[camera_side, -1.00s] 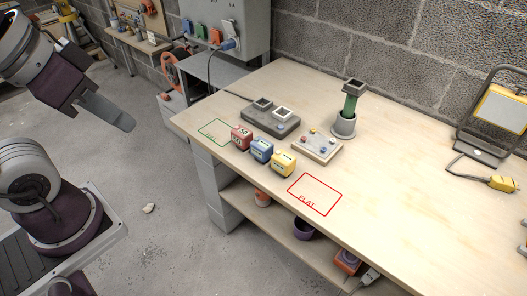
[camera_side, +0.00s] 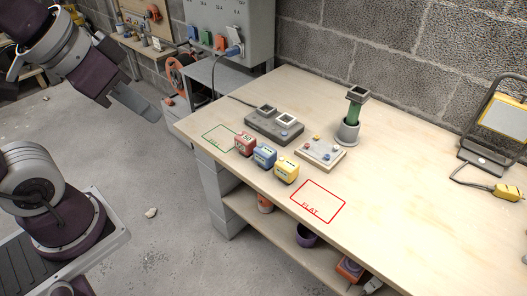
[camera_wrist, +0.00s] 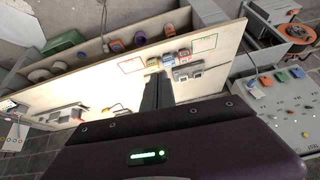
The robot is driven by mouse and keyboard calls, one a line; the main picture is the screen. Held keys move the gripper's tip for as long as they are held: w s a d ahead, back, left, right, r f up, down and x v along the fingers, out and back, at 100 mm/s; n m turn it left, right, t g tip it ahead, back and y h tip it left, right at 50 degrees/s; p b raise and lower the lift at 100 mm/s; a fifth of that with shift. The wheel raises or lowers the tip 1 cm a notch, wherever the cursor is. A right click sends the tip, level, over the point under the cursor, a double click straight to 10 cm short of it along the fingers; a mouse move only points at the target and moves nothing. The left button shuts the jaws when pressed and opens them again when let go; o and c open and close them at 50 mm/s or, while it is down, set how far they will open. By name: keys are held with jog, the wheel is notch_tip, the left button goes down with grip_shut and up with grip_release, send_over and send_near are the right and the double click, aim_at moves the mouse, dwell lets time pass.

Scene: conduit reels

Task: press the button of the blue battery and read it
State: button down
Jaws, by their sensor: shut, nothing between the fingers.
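The blue battery (camera_side: 264,156) stands on the bench between a red battery (camera_side: 244,142) and a yellow battery (camera_side: 286,169). It has a pale marking on its front that is too small to read. In the wrist view the blue battery (camera_wrist: 168,60) is small, beyond my fingers. My gripper (camera_side: 152,112) is shut and empty, in the air left of the bench and well apart from the batteries. In the wrist view my gripper (camera_wrist: 158,80) points toward the bench.
A grey two-socket block (camera_side: 275,128) and a tray with small coloured pieces (camera_side: 321,153) sit behind the batteries. A green cylinder in a grey cup (camera_side: 350,118) stands farther back. A green outline (camera_side: 221,137) and a red FLAT outline (camera_side: 318,201) are empty. The right of the bench is mostly clear.

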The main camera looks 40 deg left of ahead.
jog(key=w+a+f+m+t, duration=0.1)
jog(key=w+f+m, duration=0.1)
jog(key=w, duration=0.6)
jog(key=w+a+f+m, duration=0.1)
jog(key=w+f, duration=0.1)
jog(key=w, duration=0.6)
jog(key=m+t, duration=0.2)
jog(key=m, duration=0.2)
send_over(260, 146)
notch_tip(260, 146, down, 14)
jog(key=r, duration=0.1)
jog(key=shift+s+a+f+y, duration=0.1)
jog(key=shift+s+f+y, duration=0.15)
jog(key=shift+s+y, duration=0.15)
jog(key=shift+f, duration=0.1)
jog(key=shift+f, duration=4.3)
jog(key=shift+f, duration=0.1)
jog(key=shift+f, duration=0.3)
